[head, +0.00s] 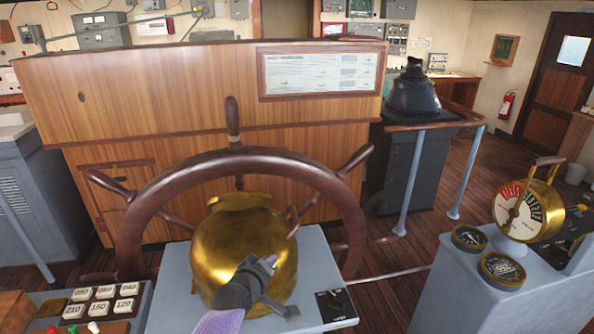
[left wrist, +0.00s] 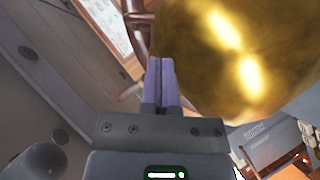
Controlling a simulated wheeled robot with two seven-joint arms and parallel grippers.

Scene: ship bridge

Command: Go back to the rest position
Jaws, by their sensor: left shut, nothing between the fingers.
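My left gripper (head: 267,264) is in front of the round brass housing (head: 232,240) at the ship's wheel (head: 180,170), low in the middle of the head view. Its two fingers are closed together with nothing between them, as the left wrist view shows (left wrist: 161,82). In that view the brass housing (left wrist: 235,50) fills the upper right, close beside the fingertips. I cannot tell whether they touch. The wheel's wooden rim and spokes stand behind and around the housing. My right gripper is not in view.
A button panel (head: 101,300) is at the lower left. A small black switch box (head: 336,304) sits right of the housing. A brass engine telegraph (head: 530,212) and two round gauges (head: 502,268) stand on the grey console at right. Wooden floor (head: 395,265) shows between the consoles.

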